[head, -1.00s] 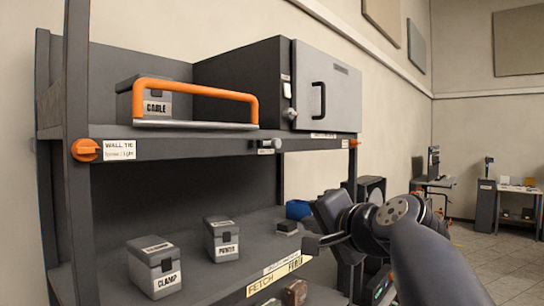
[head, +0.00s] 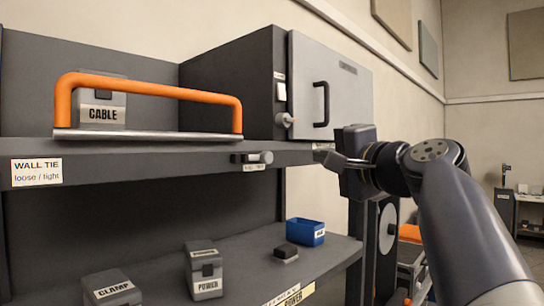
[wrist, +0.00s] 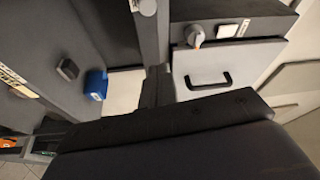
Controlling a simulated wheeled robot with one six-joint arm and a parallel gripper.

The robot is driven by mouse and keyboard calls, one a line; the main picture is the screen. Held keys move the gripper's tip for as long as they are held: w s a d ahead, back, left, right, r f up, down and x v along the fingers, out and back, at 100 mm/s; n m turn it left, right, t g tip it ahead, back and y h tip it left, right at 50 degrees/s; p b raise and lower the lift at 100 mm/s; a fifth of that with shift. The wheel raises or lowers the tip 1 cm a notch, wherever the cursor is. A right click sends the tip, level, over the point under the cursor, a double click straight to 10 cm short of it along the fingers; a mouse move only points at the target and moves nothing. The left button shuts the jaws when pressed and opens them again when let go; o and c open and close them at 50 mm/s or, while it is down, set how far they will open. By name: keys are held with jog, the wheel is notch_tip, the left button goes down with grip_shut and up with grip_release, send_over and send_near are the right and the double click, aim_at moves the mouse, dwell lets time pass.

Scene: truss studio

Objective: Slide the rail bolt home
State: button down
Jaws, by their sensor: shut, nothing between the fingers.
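The rail bolt (head: 252,158) is a small metal bolt with a rounded knob, mounted on the front edge of the upper shelf with a small label under it. It sits below the right end of the orange rail (head: 150,86), which stands on a metal strip along the shelf. How far the bolt is slid cannot be told. A small round metal knob at the top of the wrist view (wrist: 147,7) appears to be the same bolt. My gripper (head: 326,160) is shut and empty, at about the bolt's height and to its right, apart from it in the picture.
A grey cabinet (head: 345,95) with a handle and knob stands on the upper shelf (head: 150,152), behind my gripper. A CABLE box (head: 103,114) sits behind the rail. Below are a POWER box (head: 204,272), a CLAMP box (head: 112,290), a dark block (head: 285,253) and a blue bin (head: 305,232).

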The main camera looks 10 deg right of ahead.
aim_at(265, 157)
jog(key=p+x, duration=0.4)
jog(key=x, duration=0.5)
jog(key=shift+a+r, duration=0.1)
jog(key=shift+r, duration=0.1)
jog(key=shift+s+a+f+p, duration=0.15)
jog(key=shift+s+a, duration=0.1)
jog(key=shift+a, duration=0.35)
jog(key=shift+s+a+f+p, duration=0.15)
jog(key=shift+s+a, duration=0.1)
jog(key=shift+a, duration=0.35)
jog(key=shift+s+a+f, duration=0.3)
jog(key=shift+a, duration=0.15)
